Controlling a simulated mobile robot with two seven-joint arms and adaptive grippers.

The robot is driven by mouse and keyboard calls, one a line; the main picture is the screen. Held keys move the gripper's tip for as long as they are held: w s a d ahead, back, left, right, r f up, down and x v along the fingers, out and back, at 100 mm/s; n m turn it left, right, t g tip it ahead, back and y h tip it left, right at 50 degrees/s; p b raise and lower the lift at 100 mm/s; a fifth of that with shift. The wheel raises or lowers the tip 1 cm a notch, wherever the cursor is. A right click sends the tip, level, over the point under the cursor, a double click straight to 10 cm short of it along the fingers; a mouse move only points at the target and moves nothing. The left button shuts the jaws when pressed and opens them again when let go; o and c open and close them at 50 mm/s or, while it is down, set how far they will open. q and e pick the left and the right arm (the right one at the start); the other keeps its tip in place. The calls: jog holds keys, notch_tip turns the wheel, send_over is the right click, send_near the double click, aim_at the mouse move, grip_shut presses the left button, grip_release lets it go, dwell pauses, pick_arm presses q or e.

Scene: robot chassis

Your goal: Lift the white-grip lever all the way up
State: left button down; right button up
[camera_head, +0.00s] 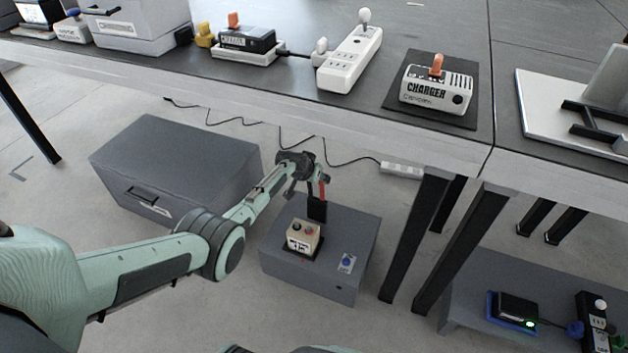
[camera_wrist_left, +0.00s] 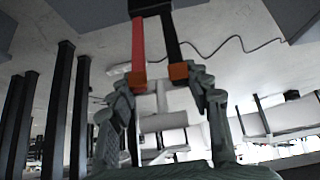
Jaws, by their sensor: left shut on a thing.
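A lever with a red arm and a black arm (camera_head: 323,189) rises from a black block (camera_head: 317,209) at the back of a low grey cabinet. My left gripper (camera_head: 316,177) is at its upper end. In the left wrist view the red arm (camera_wrist_left: 139,42) and black arm (camera_wrist_left: 171,38) end in orange pieces between the fingers of my left gripper (camera_wrist_left: 160,86). The gripper is shut on the lever's end. A pale part shows between the orange pieces, but I cannot tell whether it is the white grip. My right gripper is out of view.
The low cabinet (camera_head: 310,275) also bears a beige box (camera_head: 303,239) with black and red knobs, and a blue button (camera_head: 347,261). A larger grey cabinet (camera_head: 175,165) stands to the left. The table edge (camera_head: 300,115) overhangs behind, with black legs (camera_head: 415,240) on the right.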

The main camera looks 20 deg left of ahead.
pick_arm(q)
jog(key=shift+w+r, duration=0.55)
jog(key=shift+r, duration=0.05)
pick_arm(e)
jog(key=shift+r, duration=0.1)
pick_arm(q)
jog(key=c, duration=1)
grip_release()
jog(key=shift+c, duration=0.2)
jog(key=shift+o, duration=0.2)
jog(key=shift+s+f, duration=0.15)
jog(key=shift+f, duration=0.15)
jog(key=shift+s, duration=0.1)
jog(key=v, duration=1.1)
jog(key=shift+s+r, duration=0.25)
jog(key=shift+r, duration=0.05)
jog(key=s+f+g+p, duration=0.1)
jog(key=s+f+g, duration=0.1)
jog(key=s, duration=1.6)
jog(key=s+f+m+g+y+p, duration=0.1)
jog(key=s+f, duration=0.4)
jog(key=s, duration=1.3)
jog(key=shift+s+a+f+g+y+p, duration=0.2)
jog(key=shift+s+a+g+y+p, duration=0.15)
jog(key=shift+g, duration=0.45)
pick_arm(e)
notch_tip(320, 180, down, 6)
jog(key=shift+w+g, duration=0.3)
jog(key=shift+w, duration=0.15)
